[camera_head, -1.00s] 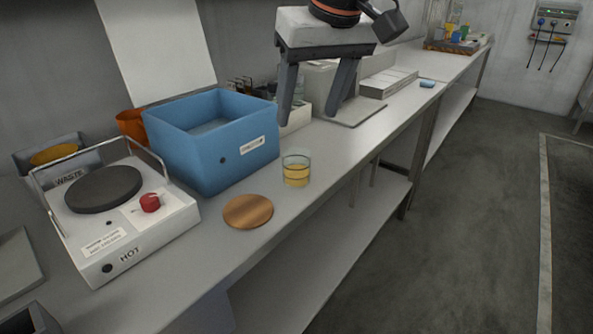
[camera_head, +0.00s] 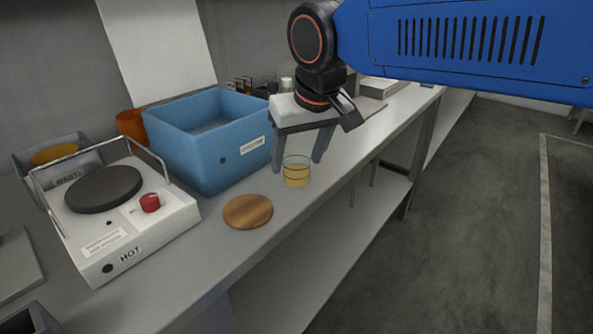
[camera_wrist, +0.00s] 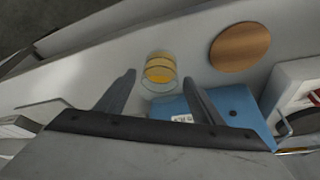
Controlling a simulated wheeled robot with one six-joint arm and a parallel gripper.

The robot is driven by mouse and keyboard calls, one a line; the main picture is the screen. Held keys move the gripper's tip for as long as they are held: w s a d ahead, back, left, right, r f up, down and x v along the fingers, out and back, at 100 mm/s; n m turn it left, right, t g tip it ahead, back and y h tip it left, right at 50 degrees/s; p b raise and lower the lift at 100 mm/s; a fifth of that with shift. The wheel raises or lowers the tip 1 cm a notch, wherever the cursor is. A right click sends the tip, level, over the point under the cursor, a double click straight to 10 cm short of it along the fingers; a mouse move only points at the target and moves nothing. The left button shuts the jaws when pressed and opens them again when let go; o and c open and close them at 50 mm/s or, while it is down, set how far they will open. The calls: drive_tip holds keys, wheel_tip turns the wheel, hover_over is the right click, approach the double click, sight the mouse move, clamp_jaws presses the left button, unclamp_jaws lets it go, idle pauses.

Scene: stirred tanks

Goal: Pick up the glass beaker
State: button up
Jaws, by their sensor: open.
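The glass beaker (camera_head: 296,172) stands upright on the bench, with yellow liquid inside. It lies between the blue bin and the bench's front edge. My gripper (camera_head: 298,166) is open and empty, its fingers pointing down just above and behind the beaker. In the wrist view the beaker (camera_wrist: 160,68) shows just beyond the fingertips of my gripper (camera_wrist: 160,74), roughly between their lines. I see no contact with it.
A blue bin (camera_head: 215,158) stands behind and left of the beaker. A round wooden disc (camera_head: 248,211) lies to its front left. A hot plate labelled HOT (camera_head: 165,222) stands further left. The bench's front edge is close on the right.

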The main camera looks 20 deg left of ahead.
drive_tip(key=shift+x, duration=1.3)
drive_tip(key=shift+c, duration=0.6)
drive_tip(key=c, duration=1.1)
drive_tip(key=shift+o, duration=0.2)
